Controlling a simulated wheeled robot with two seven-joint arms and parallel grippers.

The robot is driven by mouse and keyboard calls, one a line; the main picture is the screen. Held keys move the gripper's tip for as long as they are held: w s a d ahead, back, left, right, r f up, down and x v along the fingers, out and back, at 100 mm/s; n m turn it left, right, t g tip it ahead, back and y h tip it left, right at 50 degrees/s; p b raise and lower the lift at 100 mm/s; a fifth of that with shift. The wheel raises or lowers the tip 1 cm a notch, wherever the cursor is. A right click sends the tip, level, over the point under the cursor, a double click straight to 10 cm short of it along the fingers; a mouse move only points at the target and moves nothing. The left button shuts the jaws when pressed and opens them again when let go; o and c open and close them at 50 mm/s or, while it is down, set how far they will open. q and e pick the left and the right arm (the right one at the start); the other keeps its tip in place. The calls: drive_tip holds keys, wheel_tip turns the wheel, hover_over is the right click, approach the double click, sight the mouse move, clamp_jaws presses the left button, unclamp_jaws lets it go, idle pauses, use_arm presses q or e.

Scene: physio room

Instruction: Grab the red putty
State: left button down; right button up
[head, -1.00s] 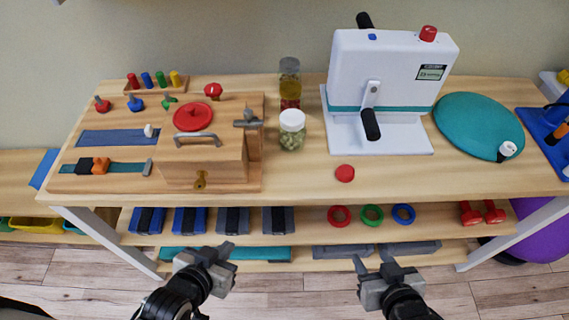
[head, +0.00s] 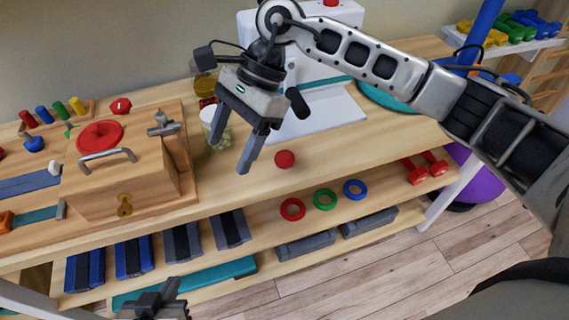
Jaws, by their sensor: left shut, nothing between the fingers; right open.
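The red putty (head: 285,159) is a small round red piece lying on the wooden table top near its front edge. My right gripper (head: 231,159) is open and empty above the table, its fingers pointing down, to the left of the putty in the picture and apart from it. My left gripper (head: 156,300) is low at the bottom edge of the head view, in front of the shelves, shut and empty, and partly cut off.
A white-lidded jar (head: 213,124) stands just behind my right gripper, partly hidden. A wooden box with a handle (head: 118,180) is to the left. A white machine (head: 335,113) stands behind the putty. Red, green and blue rings (head: 324,199) lie on the shelf below.

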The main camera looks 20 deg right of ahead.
drive_tip(key=w+d+r+n+t+h, duration=0.1)
drive_tip(key=w+d+h, duration=0.2)
drive_tip(key=d, duration=0.3)
drive_tip(key=w+d+r+t+h, duration=0.2)
drive_tip(key=w+d+h, duration=0.1)
drive_tip(key=d, duration=0.2)
hover_over(285, 155)
drive_tip(key=f, duration=0.9)
drive_tip(key=shift+d+f, duration=0.2)
drive_tip(key=shift+d, duration=0.05)
drive_tip(key=shift+a+f+p, duration=0.15)
drive_tip(key=shift+f+p, duration=0.35)
drive_tip(key=shift+f, duration=1.1)
drive_tip(key=shift+a+f+p, duration=0.15)
drive_tip(key=shift+f+p, duration=0.3)
drive_tip(key=shift+f, duration=1.1)
drive_tip(key=c, duration=1.1)
